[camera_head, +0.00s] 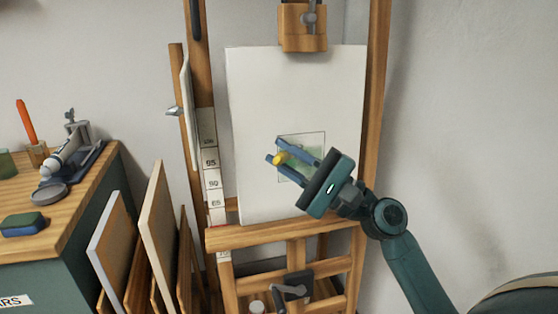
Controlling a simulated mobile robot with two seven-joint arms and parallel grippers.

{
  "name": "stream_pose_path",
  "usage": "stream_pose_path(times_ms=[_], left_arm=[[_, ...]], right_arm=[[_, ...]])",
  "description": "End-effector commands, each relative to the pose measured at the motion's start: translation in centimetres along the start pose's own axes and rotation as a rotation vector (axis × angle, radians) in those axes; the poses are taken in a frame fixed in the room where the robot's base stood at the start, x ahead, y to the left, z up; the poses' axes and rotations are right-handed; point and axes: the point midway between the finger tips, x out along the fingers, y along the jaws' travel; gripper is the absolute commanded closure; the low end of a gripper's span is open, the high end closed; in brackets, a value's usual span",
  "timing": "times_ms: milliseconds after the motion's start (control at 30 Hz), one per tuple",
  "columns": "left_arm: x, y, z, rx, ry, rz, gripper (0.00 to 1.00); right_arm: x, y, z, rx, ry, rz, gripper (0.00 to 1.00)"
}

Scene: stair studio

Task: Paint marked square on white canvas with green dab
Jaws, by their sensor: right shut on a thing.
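A white canvas (260,85) stands upright on a wooden easel, with a thin dark outline of a square (318,138) at its lower middle. Inside the square are pale green patches, partly hidden by my right gripper. My right gripper (274,150) is in front of the square, its blue fingers pointing to the upper left. It is shut on a small yellow, rounded thing (281,158) between the fingers. I cannot tell whether this thing touches the canvas. My left gripper is not in view.
A wooden clamp (302,28) holds the canvas top, and the easel ledge (270,236) runs below. At left, a wooden-topped cabinet (85,195) carries a blue-green block (23,224), a round lid and tools. Framed panels (157,225) lean beside it. Bare wall lies right.

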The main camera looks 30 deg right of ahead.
Motion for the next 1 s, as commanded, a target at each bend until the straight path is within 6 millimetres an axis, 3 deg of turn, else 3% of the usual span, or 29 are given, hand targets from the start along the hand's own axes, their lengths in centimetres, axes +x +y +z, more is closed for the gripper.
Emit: stream_pose_path(times_ms=[1000], left_arm=[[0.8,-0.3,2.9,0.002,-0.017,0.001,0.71]], right_arm=[[-3.1,-2.4,-2.3,-0.002,0.001,0.0,1.0]])
